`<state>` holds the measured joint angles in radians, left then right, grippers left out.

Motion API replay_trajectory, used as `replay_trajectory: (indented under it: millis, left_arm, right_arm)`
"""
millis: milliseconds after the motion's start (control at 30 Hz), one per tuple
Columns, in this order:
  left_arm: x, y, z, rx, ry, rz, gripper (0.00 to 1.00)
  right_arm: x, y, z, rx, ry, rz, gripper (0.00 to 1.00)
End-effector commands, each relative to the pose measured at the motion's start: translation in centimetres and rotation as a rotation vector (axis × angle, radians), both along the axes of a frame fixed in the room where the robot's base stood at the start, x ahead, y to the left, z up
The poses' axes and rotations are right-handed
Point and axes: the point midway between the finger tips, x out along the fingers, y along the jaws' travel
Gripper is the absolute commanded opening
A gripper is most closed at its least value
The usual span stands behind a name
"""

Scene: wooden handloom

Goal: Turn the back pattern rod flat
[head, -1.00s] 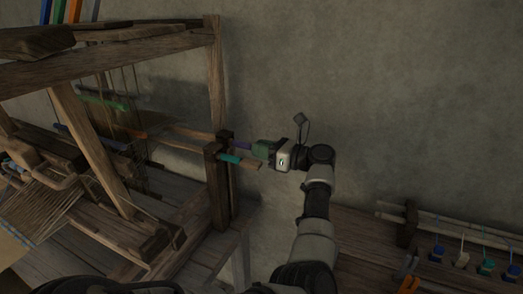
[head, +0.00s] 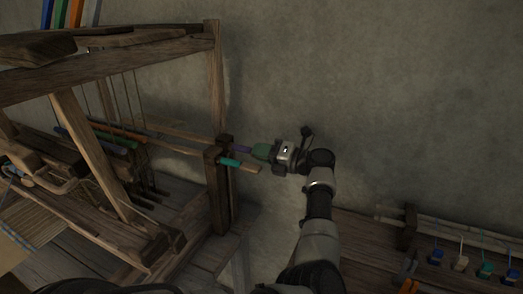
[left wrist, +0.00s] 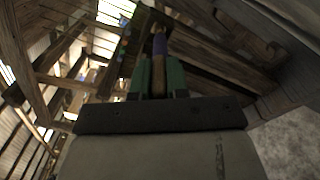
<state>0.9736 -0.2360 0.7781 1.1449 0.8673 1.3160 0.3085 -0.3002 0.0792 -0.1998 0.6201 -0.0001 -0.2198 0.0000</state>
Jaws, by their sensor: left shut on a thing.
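Two pattern rods reach out of the dark slotted post (head: 217,185) on the right side of the loom. The back rod has a purple band (head: 240,149). The front rod has a teal band (head: 229,161) and a bare wooden end that sticks out free. My left gripper (head: 262,151), with green fingers, is shut on the outer end of the back rod and hides that end. The left wrist view shows the purple band (left wrist: 159,45) beyond the fingers (left wrist: 158,80), with brown wood between them. I cannot tell the rod's exact turn. My right gripper is not in view.
The loom frame's upright (head: 215,75) stands close to the left of the gripper. Orange, green and blue bars (head: 112,138) hang inside the loom. A low bench (head: 365,235) with small coloured items stands at the right. The wall lies behind my arm.

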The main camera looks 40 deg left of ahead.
Motion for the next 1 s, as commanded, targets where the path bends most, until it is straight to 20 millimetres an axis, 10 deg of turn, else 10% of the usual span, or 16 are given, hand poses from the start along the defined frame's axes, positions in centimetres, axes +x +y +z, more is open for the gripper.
replay_trajectory:
  millis: [1000]
  left_arm:
    - [0.1,0.0,0.0,-0.167,0.532,-0.001,0.00]
  right_arm:
    - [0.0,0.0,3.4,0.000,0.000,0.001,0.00]
